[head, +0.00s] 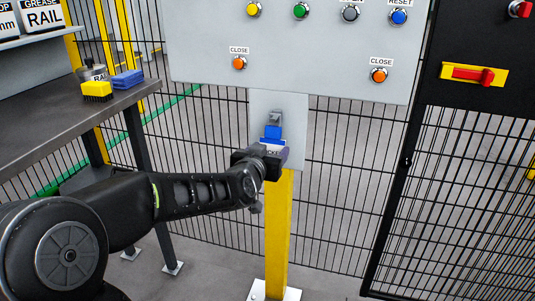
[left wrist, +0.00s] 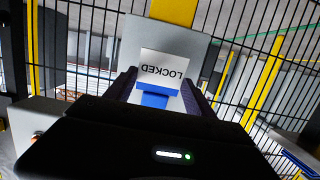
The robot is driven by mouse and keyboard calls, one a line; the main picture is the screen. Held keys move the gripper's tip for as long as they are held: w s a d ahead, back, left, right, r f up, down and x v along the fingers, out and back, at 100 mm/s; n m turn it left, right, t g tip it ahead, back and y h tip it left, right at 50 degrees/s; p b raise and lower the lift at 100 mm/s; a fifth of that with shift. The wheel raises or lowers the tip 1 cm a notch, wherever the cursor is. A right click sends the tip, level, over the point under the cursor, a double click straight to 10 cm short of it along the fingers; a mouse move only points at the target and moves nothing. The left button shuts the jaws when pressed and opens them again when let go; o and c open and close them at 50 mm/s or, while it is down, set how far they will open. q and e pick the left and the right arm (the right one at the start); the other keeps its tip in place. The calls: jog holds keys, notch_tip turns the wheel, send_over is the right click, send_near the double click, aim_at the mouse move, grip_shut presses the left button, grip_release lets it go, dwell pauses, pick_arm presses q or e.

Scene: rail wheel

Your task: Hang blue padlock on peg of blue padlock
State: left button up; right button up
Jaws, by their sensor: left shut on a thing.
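The blue padlock (head: 273,132) is in front of the grey plate (head: 294,107) on the yellow post. My left gripper (head: 267,154) is shut on the padlock's lower part. In the left wrist view, the blue padlock (left wrist: 153,100) lies between the two fingers (left wrist: 158,92), with a white label (left wrist: 163,68) reading LOCKED, upside down in that view. A small grey metal piece (head: 275,117), the peg or the shackle, shows just above the padlock's body. I cannot tell whether the shackle is around the peg. My right gripper is not in view.
A control panel (head: 290,50) with several buttons hangs above the plate. Wire fence stands behind. A black gate with a red handle (head: 473,75) is at right.

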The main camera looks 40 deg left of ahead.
pick_arm(q)
jog(key=shift+w+f, duration=0.2)
dwell(0.6)
jog(key=o, duration=1.3)
jog(key=shift+s, duration=0.1)
jog(key=p+v, duration=0.1)
jog(key=v, duration=0.6)
jog(key=shift+s+d+r, duration=0.1)
jog(key=shift+s, duration=0.2)
